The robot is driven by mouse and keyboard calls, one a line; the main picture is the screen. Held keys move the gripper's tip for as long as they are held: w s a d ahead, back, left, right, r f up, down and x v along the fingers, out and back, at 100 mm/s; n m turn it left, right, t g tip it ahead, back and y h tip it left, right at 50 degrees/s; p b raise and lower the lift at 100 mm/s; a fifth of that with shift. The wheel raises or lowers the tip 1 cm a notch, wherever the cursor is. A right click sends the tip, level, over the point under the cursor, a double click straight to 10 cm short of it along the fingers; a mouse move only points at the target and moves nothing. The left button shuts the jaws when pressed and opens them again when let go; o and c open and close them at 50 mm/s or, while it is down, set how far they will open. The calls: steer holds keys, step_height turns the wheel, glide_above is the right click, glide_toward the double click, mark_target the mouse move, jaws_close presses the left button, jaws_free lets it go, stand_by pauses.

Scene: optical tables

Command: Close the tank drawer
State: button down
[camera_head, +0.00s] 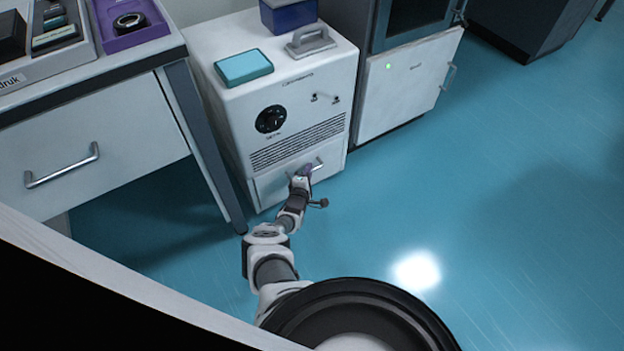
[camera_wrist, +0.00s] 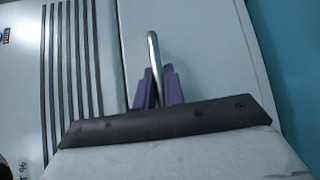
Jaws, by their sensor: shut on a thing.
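The tank is a white cabinet (camera_head: 285,100) with a black dial and a vent grille on its front. Its drawer (camera_head: 270,187) is the low white panel beneath the grille, with a silver handle (camera_head: 318,163). I cannot tell from the head view how far the drawer stands out. My gripper (camera_head: 303,172) is at the handle, partly hidden by my wrist. In the wrist view the purple fingers (camera_wrist: 158,88) lie on both sides of the silver handle bar (camera_wrist: 152,50) and are shut on it. The drawer front (camera_wrist: 205,50) fills the space behind them.
A desk with a closed-looking drawer (camera_head: 90,150) stands at the left, its leg (camera_head: 200,140) close to the tank. Another white cabinet (camera_head: 405,85) is at the right. On the tank sit a teal box (camera_head: 243,67) and a blue box (camera_head: 288,14). The floor (camera_head: 480,210) at right is clear.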

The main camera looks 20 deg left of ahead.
steer(key=c, duration=1.5)
jaws_free()
steer(key=shift+w+a, duration=0.1)
steer(key=shift+a, duration=0.1)
steer(key=shift+s+d+r+p, duration=0.1)
steer(key=shift+s+r+p, duration=0.15)
steer(key=shift+s+p, duration=0.4)
steer(key=s+d+r+p, duration=0.1)
steer(key=s+p, duration=0.6)
steer(key=s, duration=0.5)
steer(key=shift+s+d+r+p, duration=0.2)
steer(key=shift+d+p, duration=0.05)
steer(key=shift+p, duration=0.05)
